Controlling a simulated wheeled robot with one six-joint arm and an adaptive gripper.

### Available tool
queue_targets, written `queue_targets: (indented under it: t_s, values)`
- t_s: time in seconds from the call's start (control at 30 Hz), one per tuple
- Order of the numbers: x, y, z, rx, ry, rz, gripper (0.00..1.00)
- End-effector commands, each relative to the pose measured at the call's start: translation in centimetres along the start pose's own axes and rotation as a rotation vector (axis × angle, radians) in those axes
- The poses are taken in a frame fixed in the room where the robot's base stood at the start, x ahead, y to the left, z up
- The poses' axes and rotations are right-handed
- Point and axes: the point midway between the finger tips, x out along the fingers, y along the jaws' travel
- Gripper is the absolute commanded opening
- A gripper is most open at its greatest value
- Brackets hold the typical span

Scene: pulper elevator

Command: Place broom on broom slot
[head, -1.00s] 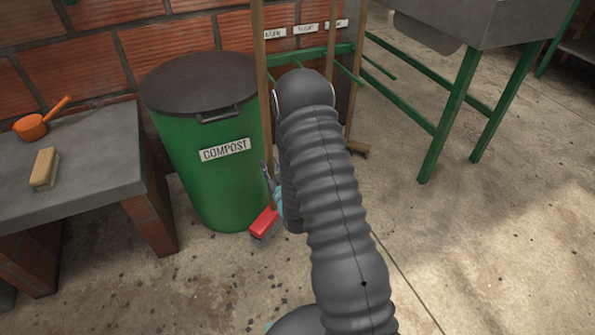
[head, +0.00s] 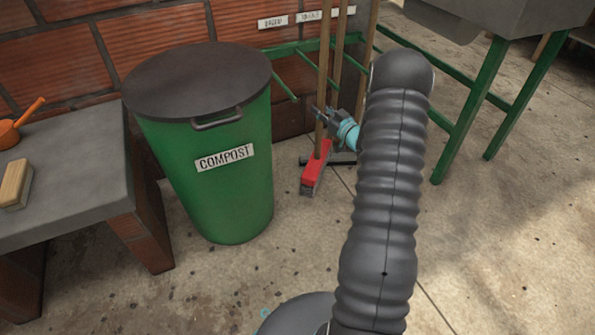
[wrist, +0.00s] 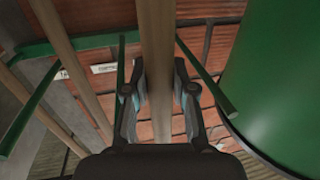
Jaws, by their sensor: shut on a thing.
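The broom has a long wooden handle (head: 323,65) and a red head (head: 316,170) that is low, at or close to the floor, right of the compost bin. My gripper (head: 324,117) is shut on the handle, which stands nearly upright. In the wrist view the handle (wrist: 157,50) runs between my two fingers (wrist: 159,98). The green rack (head: 287,48) has pegs sticking out and small labels (head: 272,22) above, too blurred to read surely. In the wrist view the handle appears between a middle peg (wrist: 121,75) and a right peg (wrist: 207,75); its depth between them is unclear.
A green compost bin (head: 225,190) with a dark lid stands left of the broom. Other wooden handles (head: 368,55) stand to its right on the rack. A grey sink (head: 510,15) on green legs is at the right. The front floor is open.

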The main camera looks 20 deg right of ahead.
Motion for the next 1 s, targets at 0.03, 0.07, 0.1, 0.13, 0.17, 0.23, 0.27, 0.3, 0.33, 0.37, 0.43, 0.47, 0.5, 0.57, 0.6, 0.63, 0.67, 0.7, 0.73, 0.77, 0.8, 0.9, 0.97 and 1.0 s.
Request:
queue_targets:
  t_s: [0.03, 0.07, 0.1, 0.13, 0.17, 0.23, 0.27, 0.3, 0.33, 0.37, 0.43, 0.47, 0.5, 0.57, 0.6, 0.63, 0.67, 0.7, 0.73, 0.77, 0.8, 0.9, 0.97, 1.0]
  values:
    - [-0.2, 0.5, 0.0, -0.001, 0.003, 0.002, 0.00]
    - [-0.3, 0.7, 0.2, 0.000, 0.003, 0.002, 0.00]
    - [-0.4, 0.9, 0.6, 0.000, 0.002, 0.002, 0.00]
    - [-0.4, 0.9, 1.0, 0.000, 0.002, 0.003, 0.00]
    - [-0.5, 1.0, 1.5, 0.001, 0.002, 0.003, 0.00]
    - [-0.6, 1.1, 2.7, 0.001, 0.002, 0.005, 0.00]
    - [-0.6, 1.1, 3.3, 0.002, 0.002, 0.006, 0.00]
    - [-0.6, 1.1, 3.9, 0.002, 0.001, 0.007, 0.00]
    - [-0.6, 1.2, 4.3, 0.002, 0.002, 0.007, 0.00]
    - [-0.6, 1.2, 4.7, 0.001, 0.002, 0.007, 0.00]
    - [-0.6, 1.2, 5.4, 0.000, 0.003, 0.007, 0.00]
    - [-0.5, 1.1, 5.6, -0.001, 0.004, 0.006, 0.00]
    - [-0.5, 1.1, 5.8, -0.001, 0.004, 0.006, 0.00]
    - [-0.5, 1.1, 6.0, -0.001, 0.005, 0.005, 0.00]
    - [-0.5, 1.0, 6.2, -0.001, 0.004, 0.005, 0.00]
    - [-0.5, 1.0, 6.4, -0.001, 0.004, 0.004, 0.00]
    - [-0.4, 1.0, 6.7, 0.000, 0.004, 0.004, 0.00]
    - [-0.4, 0.9, 7.1, 0.001, 0.003, 0.004, 0.00]
    - [-0.4, 0.9, 7.4, 0.001, 0.003, 0.004, 0.00]
    - [-0.4, 0.9, 7.8, 0.001, 0.003, 0.003, 0.00]
    - [-0.4, 0.9, 8.4, 0.001, 0.002, 0.003, 0.00]
    - [-0.4, 0.9, 9.5, -0.001, 0.003, 0.003, 0.00]
    - [-0.4, 0.9, 9.8, -0.001, 0.004, 0.002, 0.00]
    - [-0.3, 0.9, 9.8, -0.001, 0.004, 0.002, 0.00]
